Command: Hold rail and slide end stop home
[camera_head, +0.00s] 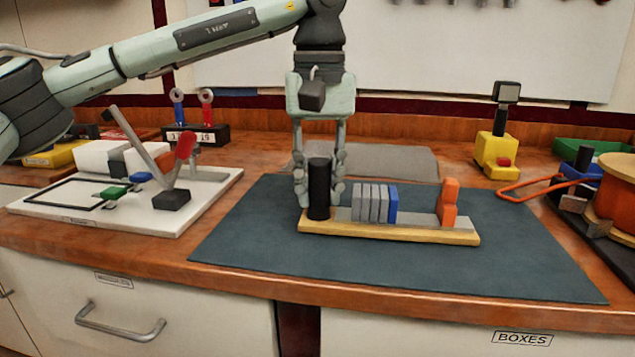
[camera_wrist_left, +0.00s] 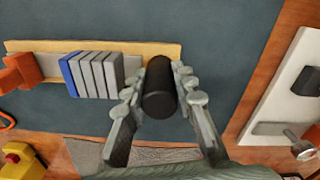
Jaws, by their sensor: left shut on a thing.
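A grey rail (camera_head: 418,218) lies on a wooden base (camera_head: 390,232). A black upright cylindrical handle (camera_head: 319,180) stands at its left end. My left gripper (camera_head: 320,195) is shut on this handle, one finger on each side; the grip also shows in the left wrist view (camera_wrist_left: 160,92). An orange end stop (camera_head: 447,203) sits near the rail's right end. It also shows in the left wrist view (camera_wrist_left: 20,72). Several grey breakers (camera_head: 370,202) and one blue breaker (camera_head: 392,205) stand together on the rail. A bare gap separates the blue one from the end stop. My right gripper is not in view.
The base rests on a dark mat (camera_head: 300,255), clear in front. A white board (camera_head: 120,225) with parts lies at left. A yellow device (camera_head: 496,155) stands at the back right. An orange spool (camera_head: 615,185) and an orange-handled tool (camera_head: 530,184) are at right.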

